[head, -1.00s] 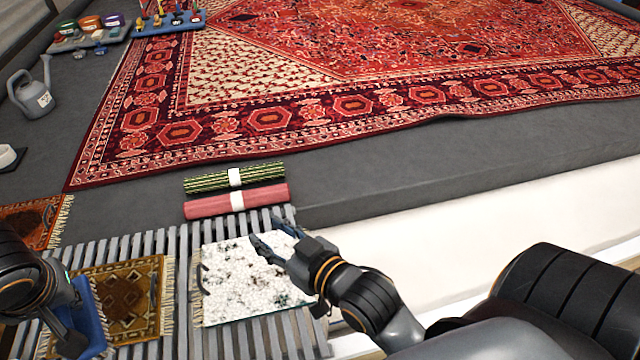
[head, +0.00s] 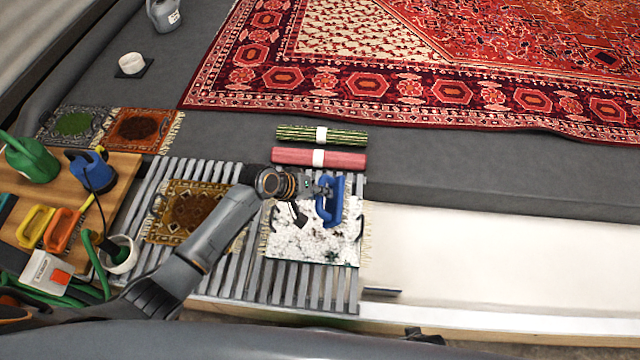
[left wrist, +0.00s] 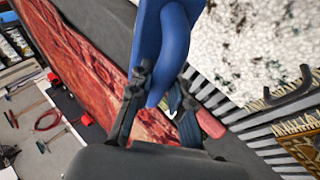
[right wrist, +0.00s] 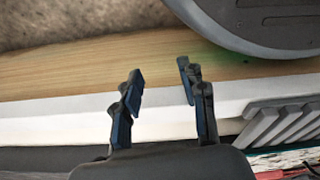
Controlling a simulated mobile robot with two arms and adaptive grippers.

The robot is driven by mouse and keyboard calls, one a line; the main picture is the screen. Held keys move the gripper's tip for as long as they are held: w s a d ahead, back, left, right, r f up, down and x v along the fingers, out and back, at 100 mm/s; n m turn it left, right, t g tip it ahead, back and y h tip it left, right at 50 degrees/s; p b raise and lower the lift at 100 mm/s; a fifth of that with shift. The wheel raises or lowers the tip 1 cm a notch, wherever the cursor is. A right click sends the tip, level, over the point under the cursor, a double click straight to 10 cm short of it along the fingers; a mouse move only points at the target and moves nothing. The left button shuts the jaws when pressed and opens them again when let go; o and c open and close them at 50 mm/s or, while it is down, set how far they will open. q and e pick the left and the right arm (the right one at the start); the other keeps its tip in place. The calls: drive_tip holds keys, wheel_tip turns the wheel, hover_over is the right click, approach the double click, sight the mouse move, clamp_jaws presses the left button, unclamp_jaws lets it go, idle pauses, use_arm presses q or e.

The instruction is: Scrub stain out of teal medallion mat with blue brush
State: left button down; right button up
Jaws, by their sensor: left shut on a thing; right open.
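The mat (head: 285,246) on the slatted rack is covered in white foam with dark patches. Its pattern and any stain are mostly hidden, so I cannot make out a teal medallion. My left gripper (head: 325,190) is shut on the handle of the blue brush (head: 333,212) over the mat's upper right part. The brush also shows large in the left wrist view (left wrist: 160,45); whether its bristles touch the foam I cannot tell. My right gripper (right wrist: 160,95) is open and empty near a wooden edge, away from the mat.
A brown mat (head: 190,212) lies left on the slatted rack (head: 341,285). Rolled green (head: 300,133) and pink (head: 295,156) rugs lie behind. A wooden table (head: 125,175) with watering cans and brushes stands left. The white basin floor (head: 480,255) is clear.

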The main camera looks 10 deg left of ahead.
use_arm(q)
drive_tip(key=shift+w+a+f, duration=0.1)
drive_tip(key=shift+w, duration=0.1)
wheel_tip(320, 180, down, 2)
drive_tip(key=b, duration=0.3)
drive_tip(key=shift+f, duration=0.25)
drive_tip(key=shift+f+b, duration=1.15)
drive_tip(key=shift+b, duration=0.05)
use_arm(e)
drive_tip(key=w+r, duration=0.3)
drive_tip(key=r, duration=0.4)
drive_tip(key=w+r+t, duration=0.1)
drive_tip(key=w+r, duration=0.2)
drive_tip(key=r, duration=0.5)
drive_tip(key=shift+a+r, duration=0.15)
drive_tip(key=shift+a, duration=0.2)
